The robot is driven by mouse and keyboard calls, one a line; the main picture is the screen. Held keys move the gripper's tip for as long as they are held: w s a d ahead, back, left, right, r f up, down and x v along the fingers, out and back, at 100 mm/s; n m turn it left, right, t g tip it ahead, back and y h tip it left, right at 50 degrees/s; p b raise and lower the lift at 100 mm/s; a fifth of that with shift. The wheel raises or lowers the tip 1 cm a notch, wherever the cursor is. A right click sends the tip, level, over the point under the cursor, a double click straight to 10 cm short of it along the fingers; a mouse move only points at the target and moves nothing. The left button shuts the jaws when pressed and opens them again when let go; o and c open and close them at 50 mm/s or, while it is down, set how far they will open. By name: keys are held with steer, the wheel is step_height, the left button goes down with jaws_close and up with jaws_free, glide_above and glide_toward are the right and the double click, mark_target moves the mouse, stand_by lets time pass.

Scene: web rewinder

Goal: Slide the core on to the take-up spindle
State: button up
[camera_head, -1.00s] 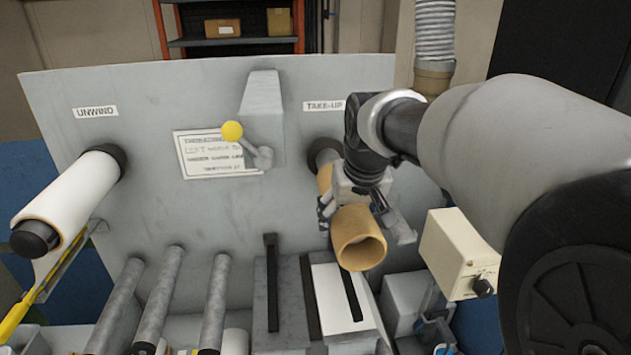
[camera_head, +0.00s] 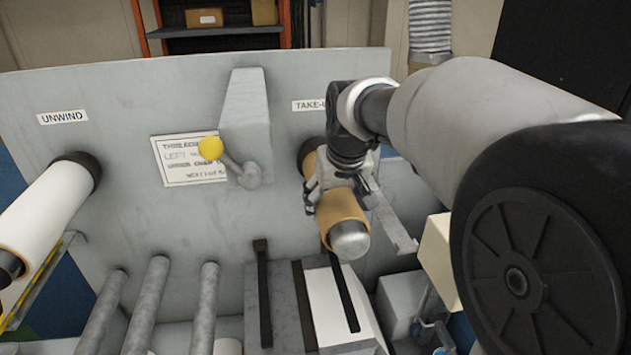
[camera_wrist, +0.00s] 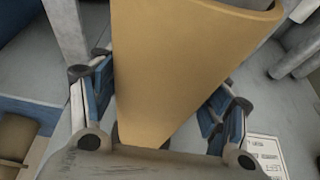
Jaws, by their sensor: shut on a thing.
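The tan cardboard core (camera_head: 343,206) is around the take-up spindle, whose rounded grey end (camera_head: 350,240) sticks out of the core's near end. The core's far end reaches close to the dark collar on the panel under the TAKE-UP label (camera_head: 309,105); my gripper partly hides this stretch, so I cannot tell whether they touch. My gripper (camera_head: 340,190) is shut on the core from above, around its middle.
A yellow-knobbed lever (camera_head: 211,148) stands out from the panel left of the core. The white unwind roll (camera_head: 45,213) is at far left. Grey rollers (camera_head: 147,305) and a slotted table (camera_head: 340,305) lie below. A cream box (camera_head: 437,258) is at right.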

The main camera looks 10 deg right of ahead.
steer(key=shift+w, duration=0.1)
steer(key=o, duration=1.3)
steer(key=shift+w, duration=0.1)
steer(key=v, duration=1.2)
steer(key=s+f+b, duration=0.7)
steer(key=s+f, duration=0.1)
steer(key=f, duration=0.4)
steer(key=s+f+b, duration=0.8)
steer(key=f, duration=0.5)
steer(key=s+f+b, duration=0.8)
steer(key=f, duration=0.5)
steer(key=shift+s+f, duration=0.25)
steer(key=shift+s, duration=0.1)
